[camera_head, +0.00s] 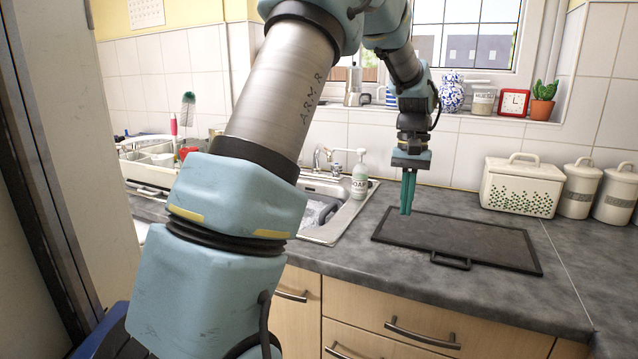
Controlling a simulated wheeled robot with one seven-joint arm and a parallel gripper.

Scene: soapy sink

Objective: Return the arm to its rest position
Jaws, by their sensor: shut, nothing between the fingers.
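My gripper (407,192) hangs from the arm at the centre right, fingers pointing down. Its teal fingers are closed together with nothing between them. In the picture they appear above the left end of a dark tray (470,240) with a black handle, which lies flat on the grey counter. I cannot tell how high above it they are. My large blue and grey arm fills the centre left and hides part of the sink (325,232).
A soap bottle (360,175) stands by the sink, left of my gripper. A bread bin (522,186) and canisters (580,188) line the wall at right. A vase, clock (514,103) and cactus pot stand on the windowsill. A dish rack (150,175) is at left.

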